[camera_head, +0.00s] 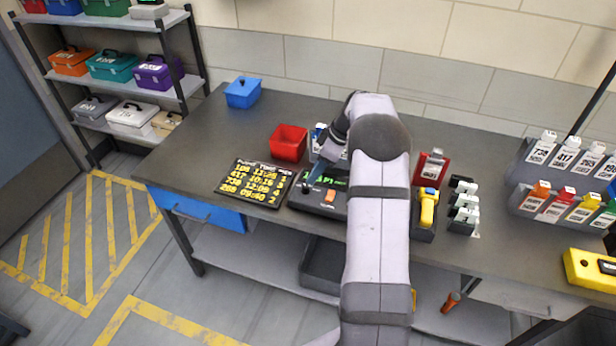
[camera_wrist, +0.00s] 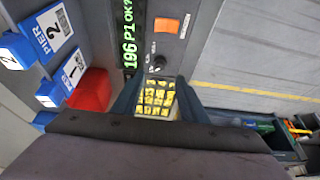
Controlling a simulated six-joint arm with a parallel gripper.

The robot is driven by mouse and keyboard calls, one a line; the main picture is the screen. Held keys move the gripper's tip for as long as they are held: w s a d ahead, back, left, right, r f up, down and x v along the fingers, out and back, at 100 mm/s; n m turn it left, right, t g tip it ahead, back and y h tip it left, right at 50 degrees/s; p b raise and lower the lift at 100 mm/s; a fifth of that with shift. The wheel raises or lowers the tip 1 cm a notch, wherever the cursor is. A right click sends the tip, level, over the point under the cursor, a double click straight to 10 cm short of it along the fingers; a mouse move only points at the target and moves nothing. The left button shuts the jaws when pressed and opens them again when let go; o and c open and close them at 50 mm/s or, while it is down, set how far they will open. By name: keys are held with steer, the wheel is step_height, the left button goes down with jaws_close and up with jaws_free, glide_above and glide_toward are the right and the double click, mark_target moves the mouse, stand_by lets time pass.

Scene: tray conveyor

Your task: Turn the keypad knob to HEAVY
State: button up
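The keypad console (camera_head: 312,201) lies on the bench in the head view, partly behind my arm, with an orange button and a green display. The marks around the knob are too small to read.
A red bin (camera_head: 288,143) and a black board with yellow text (camera_head: 255,184) lie left of the console. A blue box (camera_head: 243,93) stands farther back. A yellow scanner (camera_head: 428,207) and a red holder (camera_head: 430,169) stand right of my arm.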

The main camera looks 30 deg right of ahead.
mark_target(306, 186)
steer(key=shift+p+x, duration=1.45)
steer(key=shift+x, duration=2.2)
jaws_close()
